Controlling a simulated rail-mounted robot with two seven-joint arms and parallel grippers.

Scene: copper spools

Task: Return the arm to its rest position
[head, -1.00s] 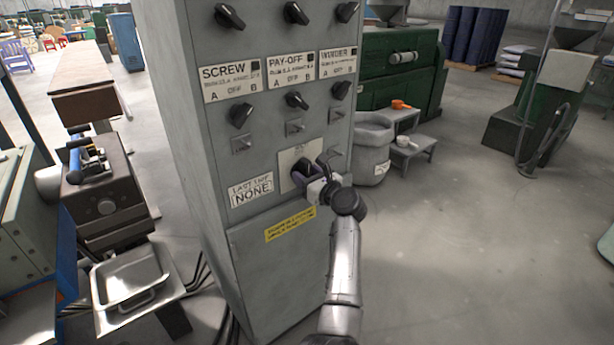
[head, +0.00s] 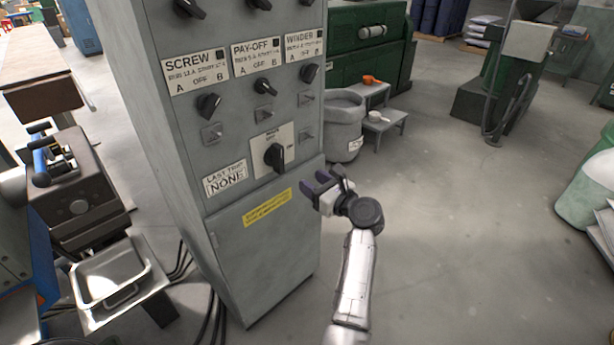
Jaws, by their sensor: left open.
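My left gripper (head: 323,186) is open and empty. It is held in front of the lower right part of the grey control cabinet (head: 265,260), apart from the knob panel. The large black knob (head: 275,157) sits on a pale plate left of the gripper and above it, with nothing on it. My left arm rises from the bottom of the picture to the gripper. My right gripper is not in view.
A grey bin (head: 343,125) and a small step stool (head: 384,128) stand behind the cabinet on the right. A metal tray (head: 108,278) and a machine (head: 85,195) stand at left. Cables (head: 208,315) lie at the cabinet's foot. The floor (head: 470,240) at right is clear.

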